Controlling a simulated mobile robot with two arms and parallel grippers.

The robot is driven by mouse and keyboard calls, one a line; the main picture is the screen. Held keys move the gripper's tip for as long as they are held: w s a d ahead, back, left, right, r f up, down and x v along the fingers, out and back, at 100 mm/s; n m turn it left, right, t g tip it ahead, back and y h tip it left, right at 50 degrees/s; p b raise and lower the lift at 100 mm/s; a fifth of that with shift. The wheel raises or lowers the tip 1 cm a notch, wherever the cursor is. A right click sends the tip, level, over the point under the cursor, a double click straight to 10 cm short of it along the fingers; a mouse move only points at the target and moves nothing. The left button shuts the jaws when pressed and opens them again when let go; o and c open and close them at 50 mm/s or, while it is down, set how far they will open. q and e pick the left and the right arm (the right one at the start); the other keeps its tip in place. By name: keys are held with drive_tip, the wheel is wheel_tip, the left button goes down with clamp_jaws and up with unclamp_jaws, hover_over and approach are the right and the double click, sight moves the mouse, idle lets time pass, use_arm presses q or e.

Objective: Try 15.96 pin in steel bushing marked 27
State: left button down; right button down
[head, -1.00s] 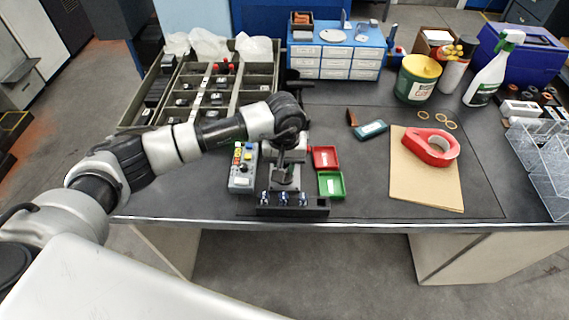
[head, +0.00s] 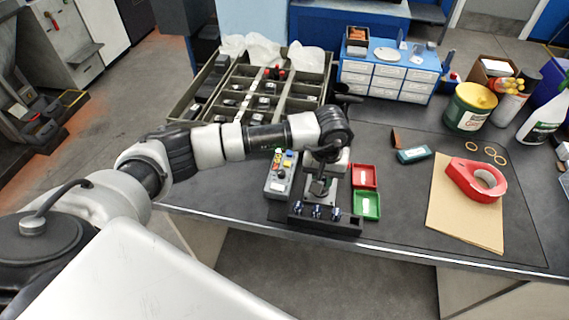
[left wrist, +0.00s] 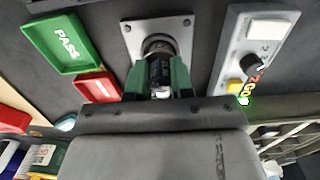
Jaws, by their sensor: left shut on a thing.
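My left gripper (left wrist: 160,85) has green fingers shut on a dark cylindrical pin (left wrist: 160,70). The pin lines up with the round steel bushing (left wrist: 157,43) on a bolted square metal plate (left wrist: 183,35). Its far end is at the bushing's mouth; I cannot tell whether it is inside. In the head view the left gripper (head: 321,183) points down over the fixture, mostly hidden by my wrist. A dark rack (head: 345,224) holding several shiny pins (head: 317,211) stands in front. No number is readable on pin or bushing. My right gripper is not in view.
A green PASS tray (head: 367,205) and a red tray (head: 364,176) lie right of the fixture. A grey control box (head: 279,183) stands close on its left.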

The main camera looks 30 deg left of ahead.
use_arm(q)
drive_tip(key=c, duration=0.9)
unclamp_jaws()
wheel_tip(320, 180, up, 11)
drive_tip(key=b, duration=0.1)
wheel_tip(320, 180, up, 5)
drive_tip(key=shift+f+p, duration=0.1)
drive_tip(key=shift+p, duration=0.9)
